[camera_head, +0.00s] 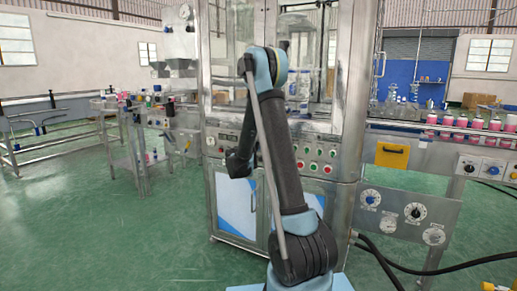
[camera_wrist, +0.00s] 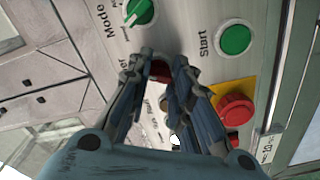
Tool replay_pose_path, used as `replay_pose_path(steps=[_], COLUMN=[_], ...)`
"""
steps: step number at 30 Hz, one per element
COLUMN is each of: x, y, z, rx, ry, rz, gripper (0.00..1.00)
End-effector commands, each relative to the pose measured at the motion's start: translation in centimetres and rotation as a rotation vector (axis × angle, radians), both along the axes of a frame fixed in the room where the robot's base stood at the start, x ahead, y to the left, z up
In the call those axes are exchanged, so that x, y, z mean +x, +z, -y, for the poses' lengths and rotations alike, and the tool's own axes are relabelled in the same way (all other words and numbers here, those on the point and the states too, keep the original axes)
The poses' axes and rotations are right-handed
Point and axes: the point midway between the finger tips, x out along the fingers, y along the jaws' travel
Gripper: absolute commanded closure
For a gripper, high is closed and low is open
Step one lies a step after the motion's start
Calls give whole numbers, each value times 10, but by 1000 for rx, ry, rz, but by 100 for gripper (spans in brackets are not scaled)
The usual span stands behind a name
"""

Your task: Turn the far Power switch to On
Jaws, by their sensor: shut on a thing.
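In the wrist view my gripper (camera_wrist: 163,62) is at a grey control panel (camera_wrist: 200,18), its two fingers closed in on a small dark red knob (camera_wrist: 159,72). The fingers hide most of this knob, so which way it points cannot be told. Its label is largely covered, and I cannot read the word Power. In the head view the panel is on the front of a tall steel and glass machine (camera_head: 348,70). My arm stands before it, and the fingertips are hidden there.
A green Mode knob (camera_wrist: 140,12), a green Start button (camera_wrist: 235,40) and a red mushroom button (camera_wrist: 236,110) on a yellow plate lie close around my fingers. A conveyor with pink bottles (camera_head: 494,125) runs at the right. Green floor is open at the left.

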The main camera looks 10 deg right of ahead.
Motion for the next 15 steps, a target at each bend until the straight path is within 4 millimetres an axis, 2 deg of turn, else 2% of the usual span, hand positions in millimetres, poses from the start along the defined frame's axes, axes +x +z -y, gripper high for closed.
replay_pose_path(steps=[15], x=[-2], y=[-1], z=[3], rx=[43], ry=[-6], rz=[29], gripper=[100])
